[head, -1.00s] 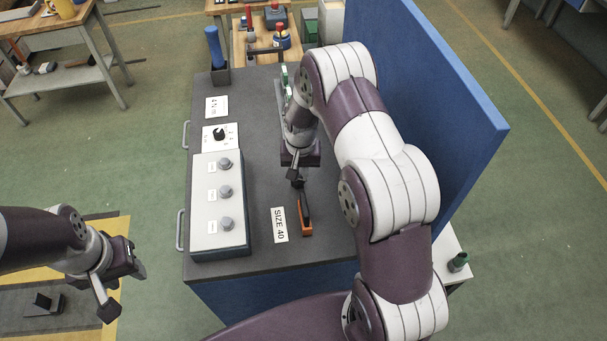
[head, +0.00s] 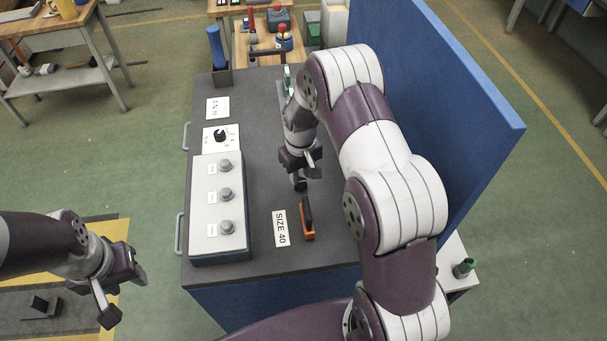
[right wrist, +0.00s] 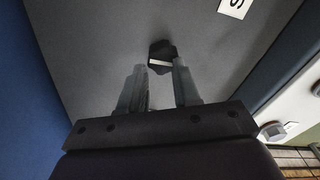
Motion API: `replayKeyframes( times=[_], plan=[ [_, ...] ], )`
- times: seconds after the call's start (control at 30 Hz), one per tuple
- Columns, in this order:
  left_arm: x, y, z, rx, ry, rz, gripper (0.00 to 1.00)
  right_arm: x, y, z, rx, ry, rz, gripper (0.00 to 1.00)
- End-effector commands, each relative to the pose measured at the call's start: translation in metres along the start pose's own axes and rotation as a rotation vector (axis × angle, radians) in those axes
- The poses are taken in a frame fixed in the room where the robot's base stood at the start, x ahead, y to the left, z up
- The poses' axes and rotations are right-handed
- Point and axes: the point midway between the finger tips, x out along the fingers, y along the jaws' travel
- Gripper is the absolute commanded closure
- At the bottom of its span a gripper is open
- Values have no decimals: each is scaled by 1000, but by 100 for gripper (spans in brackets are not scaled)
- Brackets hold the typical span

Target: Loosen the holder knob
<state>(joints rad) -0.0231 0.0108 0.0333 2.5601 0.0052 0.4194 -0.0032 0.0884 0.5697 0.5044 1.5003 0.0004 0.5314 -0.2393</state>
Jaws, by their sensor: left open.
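A dark knob (head: 299,184) stands on the grey bench top, just in front of my right gripper. In the right wrist view, the knob (right wrist: 160,52) has a pale bar on it and appears just beyond the gap between the fingertips. My right gripper (head: 306,166) points down at the bench; in the right wrist view its fingers (right wrist: 160,68) are apart with nothing between them. Whether they touch the knob cannot be told. My left gripper (head: 122,292) is open and empty, off the bench at the lower left.
A box with several grey knobs (head: 205,242) and a dial (head: 220,135) are at the left. A blue panel (head: 450,110) walls the right side.

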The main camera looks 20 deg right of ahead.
Motion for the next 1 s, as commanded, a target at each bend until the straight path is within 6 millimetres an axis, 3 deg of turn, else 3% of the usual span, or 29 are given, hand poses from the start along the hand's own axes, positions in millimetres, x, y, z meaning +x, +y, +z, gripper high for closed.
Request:
replayKeyframes(
  times=[1.0],
  plan=[
    [-77,0,-9,0,0,0,57,-102,2,-2,2,-5,0,35]
  ],
)
